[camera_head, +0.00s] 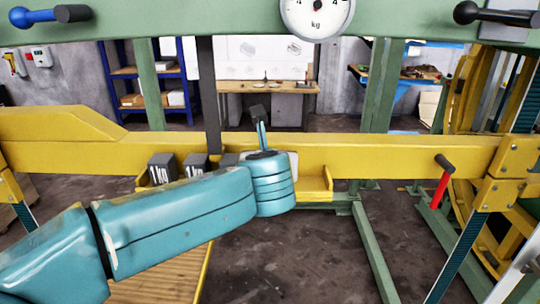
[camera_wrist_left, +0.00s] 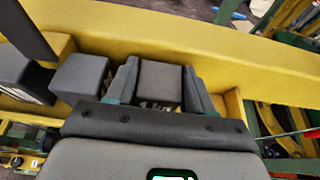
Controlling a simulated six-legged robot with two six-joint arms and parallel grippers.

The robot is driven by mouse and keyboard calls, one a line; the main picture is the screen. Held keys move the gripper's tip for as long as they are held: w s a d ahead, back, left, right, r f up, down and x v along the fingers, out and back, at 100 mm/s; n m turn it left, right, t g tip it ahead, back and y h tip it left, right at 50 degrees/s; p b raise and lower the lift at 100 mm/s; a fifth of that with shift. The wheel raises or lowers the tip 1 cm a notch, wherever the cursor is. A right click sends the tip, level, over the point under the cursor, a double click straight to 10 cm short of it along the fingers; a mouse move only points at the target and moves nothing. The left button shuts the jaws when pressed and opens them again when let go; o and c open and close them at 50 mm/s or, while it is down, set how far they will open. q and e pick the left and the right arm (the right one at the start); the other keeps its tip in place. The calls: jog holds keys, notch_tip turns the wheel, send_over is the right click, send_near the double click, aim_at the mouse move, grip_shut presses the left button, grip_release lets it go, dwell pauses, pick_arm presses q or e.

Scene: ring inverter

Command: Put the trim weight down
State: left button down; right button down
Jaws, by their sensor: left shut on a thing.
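My left gripper (camera_wrist_left: 161,84) is shut on a dark grey trim weight (camera_wrist_left: 160,82), with one finger on each side of it. In the head view my left gripper (camera_head: 266,152) is at the yellow tray (camera_head: 316,184), and my wrist hides the held weight. In the wrist view the weight is over or in the tray (camera_wrist_left: 235,106), near its right end. I cannot tell whether it touches the tray floor. Another grey weight (camera_wrist_left: 80,75) stands just left of it, apart from the finger. My right gripper is not in view.
Weights marked 1 kg stand at the tray's left (camera_head: 162,168), (camera_head: 195,167). A yellow beam (camera_head: 380,157) runs behind the tray, and a dark vertical bar (camera_head: 208,95) rises near the weights. A red-handled lever (camera_head: 442,183) is at right. A kg dial (camera_head: 316,14) hangs above.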

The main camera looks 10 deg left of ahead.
pick_arm(q)
jog(key=shift+r, duration=0.1)
jog(key=shift+f, duration=0.2)
jog(key=shift+c, duration=2.1)
grip_release()
jog(key=shift+s, duration=0.1)
jog(key=shift+r, duration=0.1)
jog(key=b+v, duration=0.2)
jog(key=v, duration=1)
jog(key=shift+b, duration=0.4)
